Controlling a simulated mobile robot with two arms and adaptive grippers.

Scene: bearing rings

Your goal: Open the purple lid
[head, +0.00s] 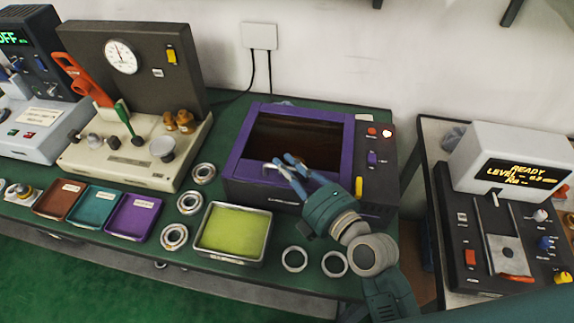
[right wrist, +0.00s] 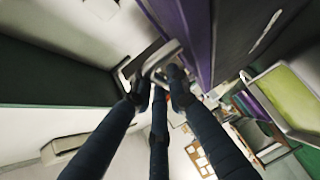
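The purple lid (head: 236,158) is a purple frame around a dark see-through window, on top of a dark box at the back of the green bench. It looks closed. A pale metal handle (right wrist: 163,58) stands at its front edge. My right gripper (head: 283,162) reaches in from the lower right in the head view. In the right wrist view its dark fingers (right wrist: 160,88) converge at the handle and look closed on it; the exact contact is partly hidden. My left gripper is not in view.
The box's control panel (head: 377,160) is right of the lid. A tray with a yellow-green pad (head: 235,260) and several metal rings (head: 294,259) lie in front. Small coloured trays (head: 134,218) and a gauge machine (head: 160,60) stand left; a READY console (head: 510,175) stands right.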

